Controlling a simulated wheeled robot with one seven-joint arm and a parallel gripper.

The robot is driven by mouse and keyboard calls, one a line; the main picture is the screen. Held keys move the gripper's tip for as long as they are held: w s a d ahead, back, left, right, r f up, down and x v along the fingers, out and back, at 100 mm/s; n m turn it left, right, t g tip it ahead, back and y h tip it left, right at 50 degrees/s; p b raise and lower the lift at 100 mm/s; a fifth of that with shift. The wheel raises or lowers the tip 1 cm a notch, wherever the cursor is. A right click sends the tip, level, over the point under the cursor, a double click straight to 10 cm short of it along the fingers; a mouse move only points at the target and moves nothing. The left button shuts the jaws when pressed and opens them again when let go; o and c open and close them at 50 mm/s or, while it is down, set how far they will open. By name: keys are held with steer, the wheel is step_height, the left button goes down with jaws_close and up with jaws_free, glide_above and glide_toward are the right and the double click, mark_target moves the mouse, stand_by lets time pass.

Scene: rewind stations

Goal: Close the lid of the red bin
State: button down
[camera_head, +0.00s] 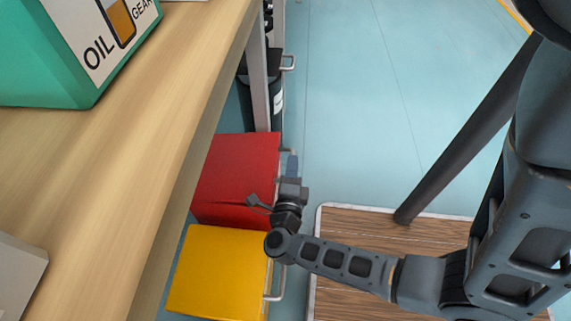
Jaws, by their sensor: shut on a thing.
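The red bin (232,172) stands on the floor under the table's edge. Its red top looks flat and in place, but I cannot tell whether a narrow gap is left at the lid. A pale bar handle (287,151) runs along its right side. My gripper (292,163) is at that side, shut on the handle as far as I can see. My wrist hides part of the handle and the bin's near right corner.
A wooden table (150,150) with a green oil can (60,60) fills the left. A dark bin (276,100) is beyond the table leg.

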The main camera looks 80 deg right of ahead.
steer(key=shift+m, duration=0.9)
steer(key=shift+f+b, duration=1.65)
steer(key=shift+f, duration=0.8)
steer(key=c, duration=1.1)
jaws_free()
steer(key=shift+s+a, duration=0.1)
steer(key=a+p, duration=0.1)
steer(key=a, duration=0.6)
steer(key=shift+s+a, duration=0.1)
steer(key=shift+a, duration=0.2)
